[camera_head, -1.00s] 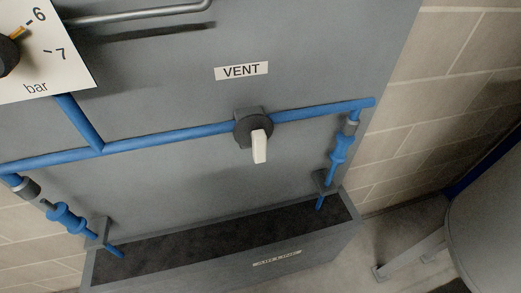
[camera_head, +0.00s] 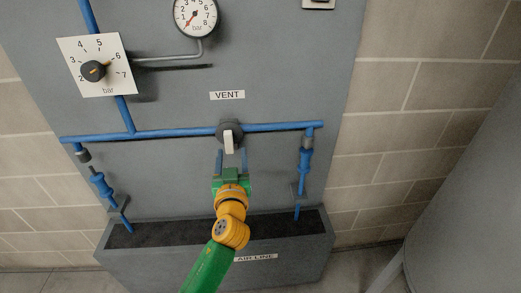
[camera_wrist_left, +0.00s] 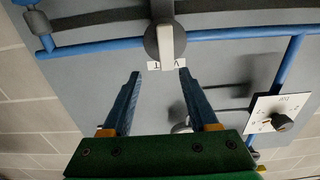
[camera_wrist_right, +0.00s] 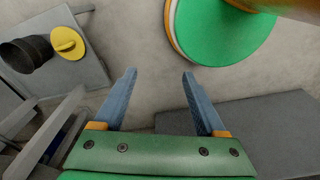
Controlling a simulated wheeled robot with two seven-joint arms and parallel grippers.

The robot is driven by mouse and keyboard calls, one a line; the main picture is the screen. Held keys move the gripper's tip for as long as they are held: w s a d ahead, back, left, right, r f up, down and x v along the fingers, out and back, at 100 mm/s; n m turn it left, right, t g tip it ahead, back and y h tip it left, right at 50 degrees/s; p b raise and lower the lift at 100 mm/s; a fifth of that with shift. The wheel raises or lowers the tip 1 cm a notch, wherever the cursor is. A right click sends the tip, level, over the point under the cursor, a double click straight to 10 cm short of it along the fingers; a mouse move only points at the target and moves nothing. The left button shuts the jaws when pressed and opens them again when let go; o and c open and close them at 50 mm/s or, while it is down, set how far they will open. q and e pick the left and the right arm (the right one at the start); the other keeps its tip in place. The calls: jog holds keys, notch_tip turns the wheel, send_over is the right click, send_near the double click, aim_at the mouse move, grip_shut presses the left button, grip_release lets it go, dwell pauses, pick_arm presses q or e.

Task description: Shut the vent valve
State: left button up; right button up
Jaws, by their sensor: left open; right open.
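The vent valve (camera_head: 230,129) is a dark round body on the blue horizontal pipe, below the VENT label (camera_head: 227,95). Its white lever (camera_head: 229,144) points down, across the pipe. The valve also shows in the left wrist view, with its lever (camera_wrist_left: 166,47) near the line between the fingers. My left gripper (camera_head: 232,153) is open just below the valve, one finger to each side of the lever's line. The lever does not look gripped. My right gripper (camera_wrist_right: 160,72) is open and empty, away from the panel, and shows only in its own wrist view.
A selector dial (camera_head: 94,70) and a round gauge (camera_head: 195,14) are on the panel at upper left. Blue hose couplings (camera_head: 305,158) hang from the pipe ends. A grey trough (camera_head: 290,257) marked AIR LINE stands below. A large grey rounded body (camera_head: 465,200) is at right.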

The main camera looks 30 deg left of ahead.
aim_at(227, 144)
pick_arm(q)
jog(key=x, duration=0.2)
jog(key=a+f+x, duration=0.1)
jog(key=x, duration=0.2)
jog(key=p+x, duration=0.1)
jog(key=x, duration=0.2)
jog(key=shift+s+a+f, duration=0.15)
jog(key=shift+s+a, duration=0.1)
jog(key=shift+s, duration=0.05)
jog(key=shift+w, duration=0.25)
jog(key=shift+d+r, duration=0.2)
jog(key=shift+r, duration=0.05)
jog(key=shift+w+a+f, duration=0.1)
jog(key=shift+a+f, duration=0.05)
jog(key=c, duration=0.4)
grip_shut()
pick_arm(e)
jog(key=shift+w+a+r, duration=0.55)
jog(key=shift+a+r, duration=0.2)
jog(key=shift+a, duration=0.05)
